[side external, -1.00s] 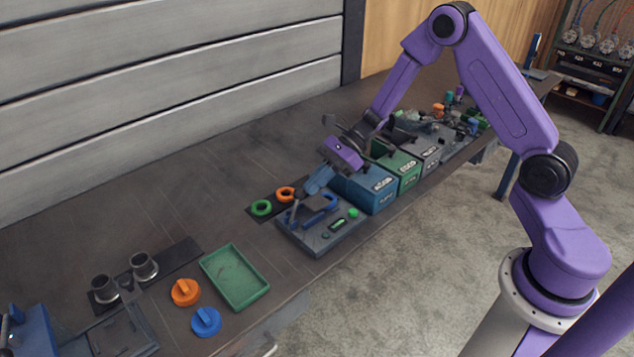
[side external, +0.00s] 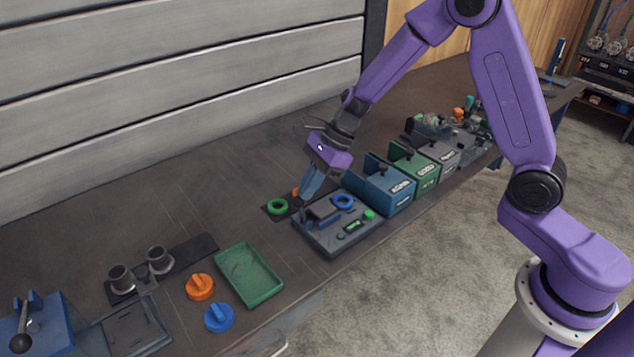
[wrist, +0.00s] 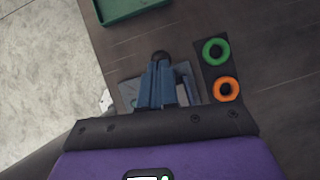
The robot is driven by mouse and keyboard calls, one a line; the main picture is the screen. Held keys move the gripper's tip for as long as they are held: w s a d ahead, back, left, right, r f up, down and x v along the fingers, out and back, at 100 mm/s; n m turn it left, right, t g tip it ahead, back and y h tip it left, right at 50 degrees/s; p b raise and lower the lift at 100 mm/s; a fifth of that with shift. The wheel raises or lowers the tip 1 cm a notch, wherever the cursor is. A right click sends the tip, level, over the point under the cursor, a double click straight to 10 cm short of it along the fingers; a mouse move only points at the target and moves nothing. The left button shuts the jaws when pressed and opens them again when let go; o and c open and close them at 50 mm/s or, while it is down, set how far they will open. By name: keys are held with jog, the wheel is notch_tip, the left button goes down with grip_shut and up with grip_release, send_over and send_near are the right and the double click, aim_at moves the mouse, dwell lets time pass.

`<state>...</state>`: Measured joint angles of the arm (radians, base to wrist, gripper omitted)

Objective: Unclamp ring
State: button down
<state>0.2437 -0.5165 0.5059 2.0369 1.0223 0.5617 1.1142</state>
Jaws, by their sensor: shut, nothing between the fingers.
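A blue ring (side external: 343,201) lies on the right back part of a grey clamp fixture (side external: 325,245). A grey block and blue clamp parts (side external: 309,222) sit to its left on the same plate. My gripper (side external: 305,197) has blue fingers, closed together and empty, over the fixture's back left edge. In the wrist view the shut fingers (wrist: 160,80) cover much of the fixture (wrist: 128,90), with a dark round knob (wrist: 160,56) at their tips. The blue ring is hidden there, and I cannot tell whether the fingers touch the knob.
A green ring (side external: 277,206) and an orange ring (side external: 296,192) lie on a dark mat behind the fixture. Blue (side external: 390,193) and green bins stand to the right. A green tray (side external: 248,274) lies to the left, with bare table between it and the fixture.

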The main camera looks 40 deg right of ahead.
jog(key=shift+a, duration=0.8)
jog(key=shift+r, duration=0.1)
notch_tip(320, 180, up, 10)
jog(key=s+d, duration=0.1)
jog(key=d, duration=0.1)
jog(key=shift+f, duration=0.2)
jog(key=shift+s, duration=0.1)
dwell(0.3)
